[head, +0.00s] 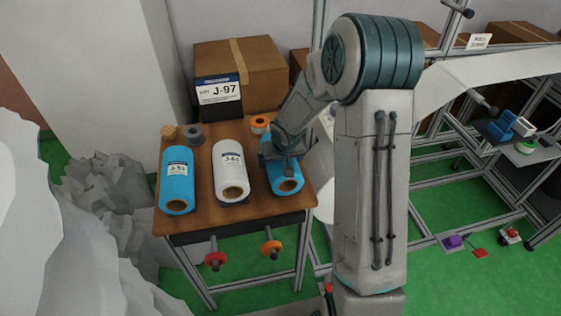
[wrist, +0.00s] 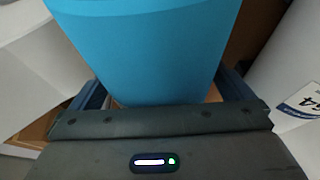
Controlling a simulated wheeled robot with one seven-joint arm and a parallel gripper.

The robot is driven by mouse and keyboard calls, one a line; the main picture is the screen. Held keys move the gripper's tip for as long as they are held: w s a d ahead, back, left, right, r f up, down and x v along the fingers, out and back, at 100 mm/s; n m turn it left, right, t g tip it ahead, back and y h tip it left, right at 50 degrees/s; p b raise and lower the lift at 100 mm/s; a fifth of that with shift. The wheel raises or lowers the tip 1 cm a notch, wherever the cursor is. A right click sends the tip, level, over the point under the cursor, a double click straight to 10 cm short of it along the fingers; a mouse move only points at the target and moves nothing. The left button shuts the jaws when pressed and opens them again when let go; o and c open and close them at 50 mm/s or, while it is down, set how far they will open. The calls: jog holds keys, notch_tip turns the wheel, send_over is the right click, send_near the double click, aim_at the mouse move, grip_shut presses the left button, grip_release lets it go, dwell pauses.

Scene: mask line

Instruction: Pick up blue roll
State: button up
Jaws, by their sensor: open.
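A blue roll (head: 287,184) lies at the right end of the wooden table (head: 236,211), its open core facing the front. My gripper (head: 280,150) is over this roll and hides part of it. In the wrist view the blue roll (wrist: 145,45) fills the middle, between the two fingers of my gripper (wrist: 165,88). The fingers are open, one on each side of the roll. Whether they touch it is hidden. A second blue roll (head: 177,182) with a white label lies at the left end of the table.
A white roll (head: 229,172) lies between the two blue rolls, close beside my gripper; it also shows in the wrist view (wrist: 290,110). Small tape rolls (head: 193,134) and a cardboard box (head: 240,72) are at the back. Grey crumpled material (head: 103,195) is at the left.

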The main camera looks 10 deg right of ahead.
jog(key=c, duration=1.1)
jog(key=shift+o, duration=0.2)
jog(key=shift+r, duration=0.1)
notch_tip(320, 180, up, 27)
jog(key=p, duration=0.2)
send_over(283, 161)
jog(key=w, duration=0.5)
notch_tip(283, 161, down, 13)
jog(key=s+f, duration=0.1)
jog(key=f, duration=0.3)
jog(key=s+f, duration=0.1)
jog(key=f, duration=0.2)
jog(key=s+f, duration=0.1)
jog(key=f, duration=0.3)
jog(key=shift+s+d+f, duration=0.15)
jog(key=shift+s+f, duration=0.2)
